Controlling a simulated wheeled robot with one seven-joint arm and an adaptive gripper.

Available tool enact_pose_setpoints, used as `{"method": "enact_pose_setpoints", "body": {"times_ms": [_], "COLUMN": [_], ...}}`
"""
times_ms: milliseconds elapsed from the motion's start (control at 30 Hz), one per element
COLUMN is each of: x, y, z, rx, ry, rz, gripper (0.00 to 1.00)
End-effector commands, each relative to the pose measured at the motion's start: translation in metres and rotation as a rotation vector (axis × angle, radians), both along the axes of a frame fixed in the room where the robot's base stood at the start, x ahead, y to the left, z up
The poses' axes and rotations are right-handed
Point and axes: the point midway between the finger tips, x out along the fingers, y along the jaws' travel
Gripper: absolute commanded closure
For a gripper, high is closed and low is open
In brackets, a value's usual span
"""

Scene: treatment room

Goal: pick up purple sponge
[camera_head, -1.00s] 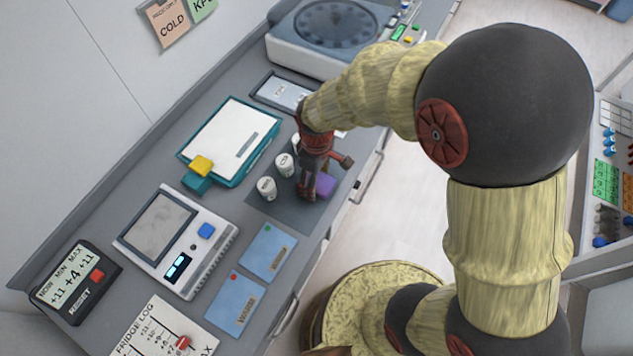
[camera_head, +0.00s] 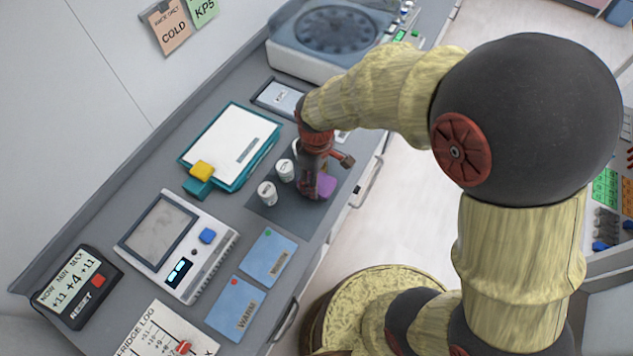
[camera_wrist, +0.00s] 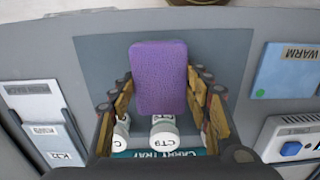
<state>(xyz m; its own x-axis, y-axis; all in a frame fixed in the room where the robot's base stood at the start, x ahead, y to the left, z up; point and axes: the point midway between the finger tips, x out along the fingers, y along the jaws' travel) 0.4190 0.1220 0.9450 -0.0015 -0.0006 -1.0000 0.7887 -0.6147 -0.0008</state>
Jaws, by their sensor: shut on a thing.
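The purple sponge (camera_wrist: 159,78) stands between the two fingers of my gripper (camera_wrist: 160,100) in the wrist view, over a dark grey mat (camera_wrist: 222,55). In the head view the sponge (camera_head: 326,185) shows in part beside my gripper (camera_head: 310,190), which hides the rest. My gripper is shut on the sponge. I cannot tell whether the sponge is clear of the mat or touching it.
White labelled vials (camera_head: 267,192) stand on the mat close to my gripper; one (camera_wrist: 163,131) is right by the sponge. A teal carry tray (camera_head: 232,185), a scale (camera_head: 165,235) and blue cards (camera_head: 268,256) lie nearby. The counter's front edge is close on the right.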

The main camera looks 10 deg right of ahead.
Motion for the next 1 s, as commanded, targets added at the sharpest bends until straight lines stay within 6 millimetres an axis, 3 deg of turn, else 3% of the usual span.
{"method": "enact_pose_setpoints", "body": {"times_ms": [300, 633, 1000], "x": [-0.054, -0.114, -0.134], "y": [-0.016, -0.033, -0.039], "z": [0.071, 0.094, 0.102], "rx": [0.002, 0.001, 0.001], "ry": [-0.005, -0.003, -0.002], "rz": [0.0, 0.0, 0.0], "gripper": [0.62, 0.62, 0.62]}}
